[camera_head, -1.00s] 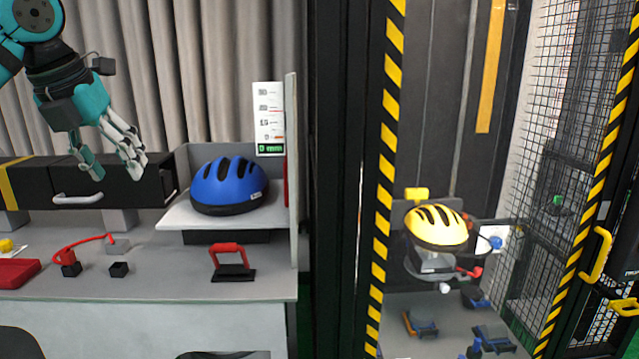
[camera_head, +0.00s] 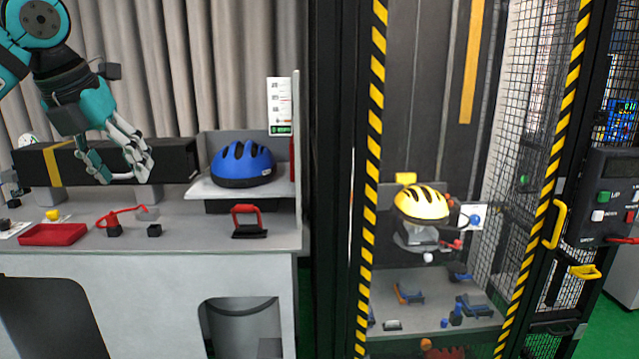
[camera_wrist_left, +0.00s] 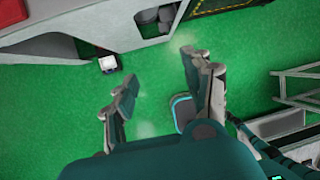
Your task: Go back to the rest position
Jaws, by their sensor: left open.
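My left gripper (camera_head: 122,164) comes in from the upper left in the head view. It is open and empty, in front of the black drawer box (camera_head: 70,163) on the bench. My right gripper does not show. A blue helmet (camera_head: 243,164) sits on the grey shelf at the bench's right end. A yellow helmet (camera_head: 421,203) sits on the mount inside the drop tower.
The bench (camera_head: 200,240) holds a red tray (camera_head: 53,234), a red-handled tool (camera_head: 248,221) and small black blocks (camera_head: 154,230). The striped tower frame (camera_head: 372,170) stands right of the bench. A control panel (camera_head: 612,200) is at the far right. Green floor (camera_wrist_left: 60,105) is open below the gripper.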

